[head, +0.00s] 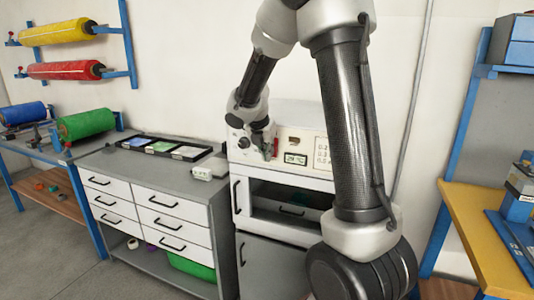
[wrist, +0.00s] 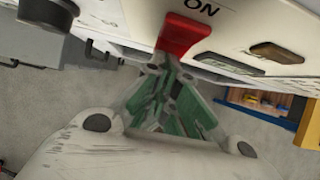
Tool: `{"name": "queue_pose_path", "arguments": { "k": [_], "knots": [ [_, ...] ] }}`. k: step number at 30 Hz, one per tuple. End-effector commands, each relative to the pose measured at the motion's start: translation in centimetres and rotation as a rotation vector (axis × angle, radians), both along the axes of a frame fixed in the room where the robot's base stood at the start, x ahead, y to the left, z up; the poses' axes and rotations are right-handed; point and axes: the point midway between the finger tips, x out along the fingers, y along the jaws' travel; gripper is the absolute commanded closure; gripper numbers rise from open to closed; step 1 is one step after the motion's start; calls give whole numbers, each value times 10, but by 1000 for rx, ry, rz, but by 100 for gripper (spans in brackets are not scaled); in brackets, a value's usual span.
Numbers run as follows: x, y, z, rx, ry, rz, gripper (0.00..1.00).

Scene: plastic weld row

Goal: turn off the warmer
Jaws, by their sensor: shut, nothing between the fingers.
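The warmer (head: 306,121) is a white unit with a front control panel and a small lit display (head: 296,159). A red switch (wrist: 183,35) stands out from the panel in the wrist view, next to the letters ON; it is also a small red spot in the head view (head: 276,147). My gripper (head: 268,152) is in front of the panel, just left of the switch in the head view. In the wrist view the closed, empty fingertips (wrist: 165,60) are right by the switch's lower end. I cannot tell whether they touch it.
A dark round knob (wrist: 48,14) sticks out left of the switch in the wrist view. A grey drawer bench (head: 146,200) with a black tray (head: 166,147) stands left of the warmer. A yellow-topped table (head: 475,235) is at right. Grey floor lies in front of the bench.

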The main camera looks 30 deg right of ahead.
Motion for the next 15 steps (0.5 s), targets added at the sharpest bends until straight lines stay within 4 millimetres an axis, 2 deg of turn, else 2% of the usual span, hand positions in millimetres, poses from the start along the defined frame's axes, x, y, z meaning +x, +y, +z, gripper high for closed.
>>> {"name": "queue_pose_path", "arguments": {
  "k": [4, 15],
  "knots": [
    [5, -7, -8, 1, 2, -2, 100],
    [5, -6, -3, 0, -1, 0, 100]
  ]
}}
